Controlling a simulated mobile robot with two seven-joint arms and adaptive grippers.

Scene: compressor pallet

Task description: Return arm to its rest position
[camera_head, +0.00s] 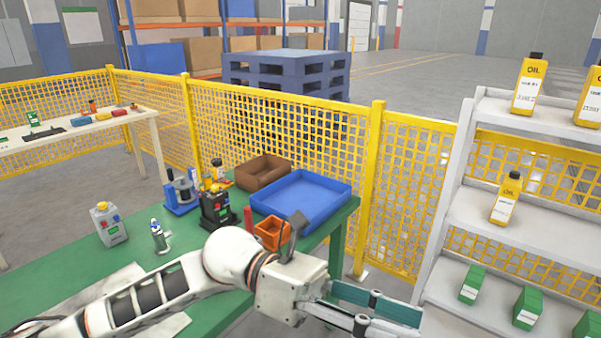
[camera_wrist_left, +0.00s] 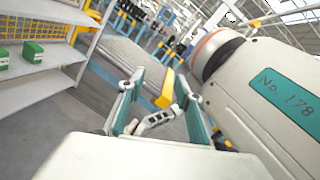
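My left arm (camera_head: 150,295) comes in from the left and reaches over the near edge of the green table. My left gripper (camera_head: 418,322) points right, beyond the table's right edge and in front of the shelf rack. Its two teal-padded fingers are apart with nothing between them. In the left wrist view the gripper (camera_wrist_left: 160,84) also shows open and empty, with floor and a distant yellow object seen through the gap. My right gripper is in neither view.
The green table (camera_head: 70,270) holds a blue tray (camera_head: 300,195), a brown bin (camera_head: 262,172), an orange bin (camera_head: 271,233) and small devices. A white shelf rack (camera_head: 520,235) with oil bottles and green boxes stands right. Yellow mesh fence (camera_head: 410,185) runs behind.

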